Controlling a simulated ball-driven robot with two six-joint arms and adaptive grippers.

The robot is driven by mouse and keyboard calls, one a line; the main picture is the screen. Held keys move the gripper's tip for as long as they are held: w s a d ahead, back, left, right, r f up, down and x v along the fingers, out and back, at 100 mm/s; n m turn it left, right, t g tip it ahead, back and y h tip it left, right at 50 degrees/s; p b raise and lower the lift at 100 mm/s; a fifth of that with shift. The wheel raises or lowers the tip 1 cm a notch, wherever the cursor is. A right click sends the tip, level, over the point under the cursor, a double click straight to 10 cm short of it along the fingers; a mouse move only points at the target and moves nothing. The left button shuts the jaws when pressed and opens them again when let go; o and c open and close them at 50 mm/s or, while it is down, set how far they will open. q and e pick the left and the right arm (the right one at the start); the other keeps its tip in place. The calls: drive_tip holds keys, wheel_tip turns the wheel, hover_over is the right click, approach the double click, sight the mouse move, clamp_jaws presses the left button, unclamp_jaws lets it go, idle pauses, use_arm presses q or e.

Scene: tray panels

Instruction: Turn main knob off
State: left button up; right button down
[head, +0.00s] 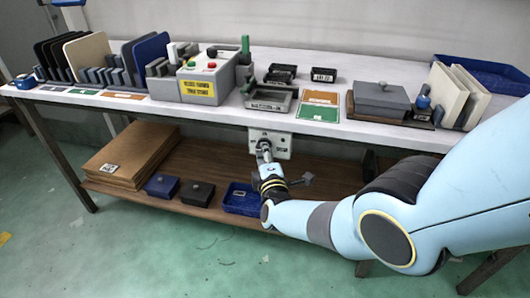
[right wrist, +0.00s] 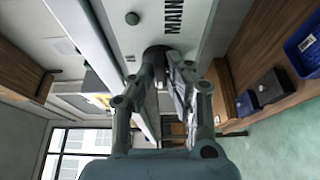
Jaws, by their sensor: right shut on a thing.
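A light grey switch panel (head: 284,143) hangs below the front edge of the table, and in the right wrist view the panel (right wrist: 150,30) carries the dark word MAIN. The dark main knob (right wrist: 157,53) sticks out of this panel, partly hidden between my fingers. My right gripper (head: 263,152) reaches up to the panel from the lower right. In the right wrist view my right gripper (right wrist: 163,75) has its two fingers closed around the knob. The knob's pointer setting cannot be made out. My left gripper is not in view.
Above the panel, the tabletop (head: 340,115) holds a grey control box (head: 206,85), small black trays (head: 281,73) and upright panels. The lower shelf (head: 205,155) holds cardboard (head: 130,153) and small bins, including a blue bin (head: 241,198) near my right arm. Open green floor lies in front.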

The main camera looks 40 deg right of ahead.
drive_tip(key=c, duration=1.3)
unclamp_jaws()
drive_tip(key=shift+c, duration=0.2)
drive_tip(key=v, duration=1.2)
drive_tip(key=s+a+f+g+y, duration=0.1)
drive_tip(key=s+f+g+y, duration=0.5)
drive_tip(key=s+f, duration=1.6)
drive_tip(key=s+f+m+g, duration=0.2)
drive_tip(key=s+m+g, duration=0.1)
drive_tip(key=s, duration=0.4)
drive_tip(key=s+f+m+g, duration=0.3)
drive_tip(key=s+m, duration=0.2)
drive_tip(key=s, duration=0.3)
drive_tip(key=s+f+m+g+y, duration=0.1)
drive_tip(key=s+f+m+g, duration=0.2)
drive_tip(key=s, duration=0.4)
drive_tip(key=shift+s+d+f+m, duration=0.25)
drive_tip(key=shift+s+d+m, duration=0.2)
drive_tip(key=shift+m, duration=0.25)
